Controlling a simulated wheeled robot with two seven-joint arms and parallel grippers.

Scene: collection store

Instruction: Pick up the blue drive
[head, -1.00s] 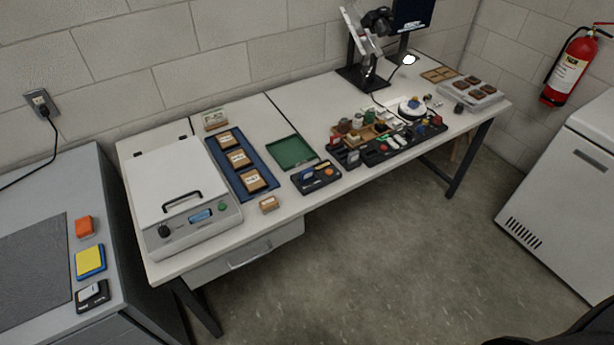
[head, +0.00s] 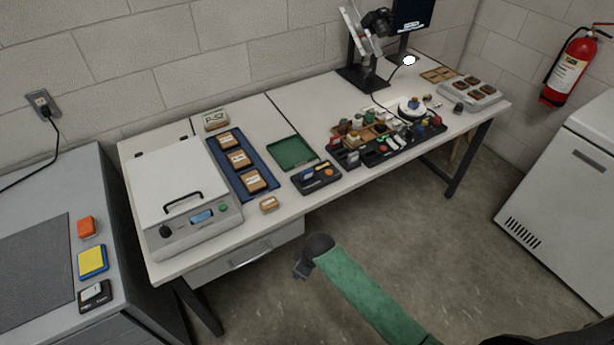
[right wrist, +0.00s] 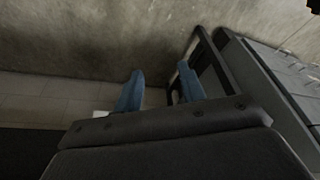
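A small blue object (head: 307,174), which looks like the blue drive, sits in a black tray (head: 322,187) near the front edge of the long table. It is too small to tell in detail. My right gripper (head: 301,270) is in front of the table over the floor, apart from the tray and below it in the picture. In the right wrist view its two blue fingers (right wrist: 158,72) are spread with nothing between them. The blue object cannot be made out in that view. My left gripper is not in view.
Beside the tray are a green mat (head: 291,152), a blue tray (head: 222,151) with wooden boxes, a small tan block (head: 268,204) and a black organiser (head: 384,152) with several small items. A white lidded machine (head: 183,194) stands left. The floor in front is clear.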

